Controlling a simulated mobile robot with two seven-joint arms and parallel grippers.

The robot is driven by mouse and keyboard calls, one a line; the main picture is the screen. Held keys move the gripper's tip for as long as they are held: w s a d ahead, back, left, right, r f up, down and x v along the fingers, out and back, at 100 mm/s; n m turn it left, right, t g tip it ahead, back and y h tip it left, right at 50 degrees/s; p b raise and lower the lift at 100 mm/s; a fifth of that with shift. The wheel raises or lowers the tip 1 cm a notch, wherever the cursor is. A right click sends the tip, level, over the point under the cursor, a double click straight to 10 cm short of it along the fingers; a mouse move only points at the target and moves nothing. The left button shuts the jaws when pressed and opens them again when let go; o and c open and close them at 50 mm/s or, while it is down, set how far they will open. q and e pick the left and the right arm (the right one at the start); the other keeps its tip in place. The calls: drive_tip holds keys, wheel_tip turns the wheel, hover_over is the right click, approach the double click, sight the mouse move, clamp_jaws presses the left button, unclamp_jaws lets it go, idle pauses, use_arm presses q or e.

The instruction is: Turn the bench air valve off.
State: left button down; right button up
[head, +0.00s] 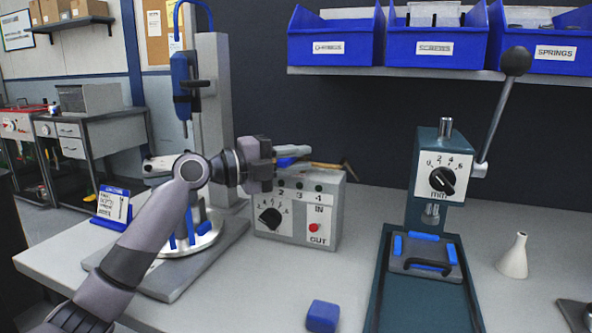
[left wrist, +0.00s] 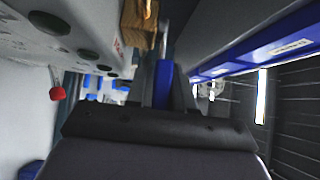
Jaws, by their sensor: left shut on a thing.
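My left gripper (head: 300,156) is above the top of the grey control box (head: 265,236) at the back of the bench. It is shut on a blue handle (left wrist: 163,86), which has a silver shaft at its far end. A bit of the same blue shows between the fingers in the head view (head: 287,161). I cannot tell for sure whether this is the air valve's lever; no valve body shows clearly. A tan, wood-like piece (head: 328,166) is just beyond the fingertips; it also shows close by in the left wrist view (left wrist: 140,22). My right gripper is not in view.
A blue drill stand (head: 212,90) is behind my left arm. A green press (head: 437,190) with a lever stands right. A blue block (head: 323,316) and white flask (head: 513,257) are on the bench.

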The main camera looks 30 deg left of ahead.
use_arm(q)
drive_tip(key=c, duration=1.1)
unclamp_jaws()
